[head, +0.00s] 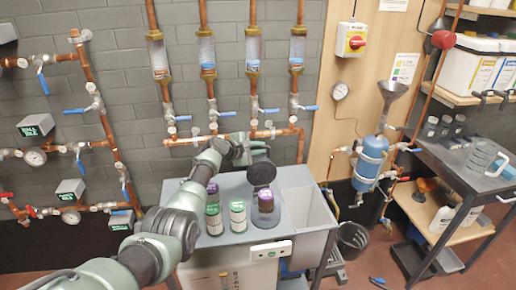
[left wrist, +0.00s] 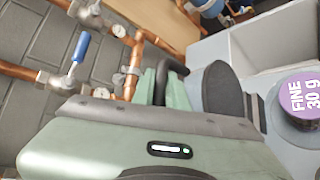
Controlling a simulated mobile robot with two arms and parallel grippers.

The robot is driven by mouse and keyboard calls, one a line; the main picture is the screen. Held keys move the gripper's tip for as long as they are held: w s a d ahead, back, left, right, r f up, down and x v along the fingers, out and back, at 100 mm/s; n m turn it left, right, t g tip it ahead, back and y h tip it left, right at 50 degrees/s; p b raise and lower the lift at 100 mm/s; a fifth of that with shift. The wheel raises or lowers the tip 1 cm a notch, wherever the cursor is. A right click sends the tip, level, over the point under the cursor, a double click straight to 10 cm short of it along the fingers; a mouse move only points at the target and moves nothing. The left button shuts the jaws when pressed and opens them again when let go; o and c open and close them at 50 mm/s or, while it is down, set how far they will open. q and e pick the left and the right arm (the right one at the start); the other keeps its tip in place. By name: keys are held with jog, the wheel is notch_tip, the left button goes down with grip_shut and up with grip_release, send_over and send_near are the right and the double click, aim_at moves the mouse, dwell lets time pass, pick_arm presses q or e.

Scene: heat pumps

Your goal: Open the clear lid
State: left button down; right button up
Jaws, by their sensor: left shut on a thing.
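The lid (head: 262,173) shows as a dark, round disc, tilted up above the back right of the grey bench; it looks dark rather than clear. In the left wrist view the lid (left wrist: 220,88) stands nearly on edge beside my fingers. My left gripper (head: 243,152) is at the lid's upper left and shut on it, apparently at a dark handle (left wrist: 176,72); the exact contact is partly hidden. Under the lid, a purple-topped jar (head: 265,201) sits in a round holder. Its top reads "FINE 30 g" in the left wrist view (left wrist: 300,95). My right gripper is out of view.
Other labelled jars (head: 238,216) stand on the bench left of the holder, below my left arm. A grey basin (head: 305,210) adjoins on the right. Copper pipes with blue-handled valves (head: 253,111) line the wall close behind my gripper.

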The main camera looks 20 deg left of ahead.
pick_arm(q)
jog(key=shift+w+d+r, duration=0.1)
jog(key=shift+d, duration=0.2)
jog(key=c, duration=1.4)
grip_release()
jog(key=shift+c, duration=0.2)
jog(key=shift+d+f, duration=0.1)
jog(key=shift+f, duration=0.15)
jog(key=shift+s, duration=0.25)
jog(key=shift+s+r+p, duration=0.35)
jog(key=shift+s+p, duration=0.05)
jog(key=shift+p, duration=0.05)
jog(key=a+v, duration=0.1)
jog(key=v, duration=0.6)
jog(key=shift+w+p, duration=0.2)
jog(key=shift+p, duration=0.1)
